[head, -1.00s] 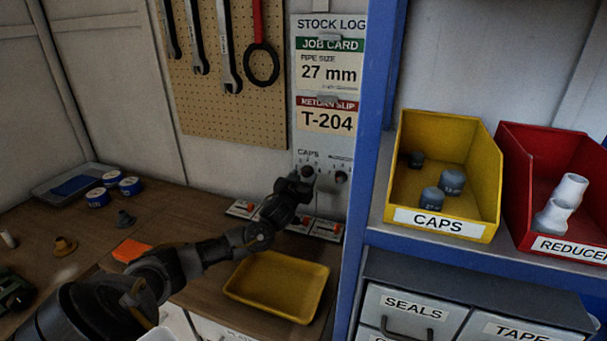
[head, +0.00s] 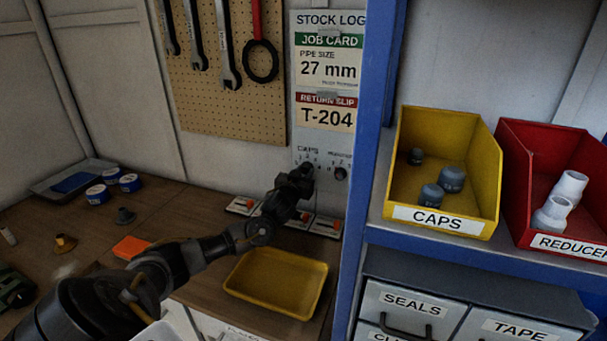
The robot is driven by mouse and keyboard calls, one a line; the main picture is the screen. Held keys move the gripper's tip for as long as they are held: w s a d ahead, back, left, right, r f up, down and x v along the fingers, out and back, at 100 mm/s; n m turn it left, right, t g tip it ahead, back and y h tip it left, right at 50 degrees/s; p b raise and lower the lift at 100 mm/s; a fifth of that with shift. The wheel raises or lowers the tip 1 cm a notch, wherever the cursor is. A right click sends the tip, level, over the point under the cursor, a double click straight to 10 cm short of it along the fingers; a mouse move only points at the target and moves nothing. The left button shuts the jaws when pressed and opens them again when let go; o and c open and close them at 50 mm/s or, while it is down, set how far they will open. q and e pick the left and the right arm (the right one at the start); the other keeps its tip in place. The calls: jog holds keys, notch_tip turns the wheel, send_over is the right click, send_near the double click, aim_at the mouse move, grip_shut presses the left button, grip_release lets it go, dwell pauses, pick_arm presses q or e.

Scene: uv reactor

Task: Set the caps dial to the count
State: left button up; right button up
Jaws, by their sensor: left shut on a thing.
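The stock log board (head: 323,150) hangs on the back wall, with a job card and a return slip above two dials. The caps dial (head: 307,168) is the left one, under the word CAPS. My left gripper (head: 303,175) is shut on its knob and hides most of it, so its pointer setting cannot be read. The other dial (head: 340,173) is just to the right and free. My right gripper is not in view.
A blue shelf post (head: 372,130) stands close to the right of the dials. A red reducer bin (head: 520,190) is beside the CAPS bin. A yellow tray (head: 276,284) and small cards with orange parts (head: 326,226) lie on the bench below my arm.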

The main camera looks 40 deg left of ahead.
pick_arm(q)
jog(key=m, duration=1.2)
jog(key=shift+a, duration=0.1)
jog(key=m+b, duration=0.1)
jog(key=m, duration=0.4)
jog(key=shift+r+m, duration=0.1)
jog(key=shift+m, duration=0.3)
jog(key=m+b, duration=0.1)
jog(key=m, duration=0.4)
jog(key=shift+m, duration=0.3)
jog(key=o, duration=1)
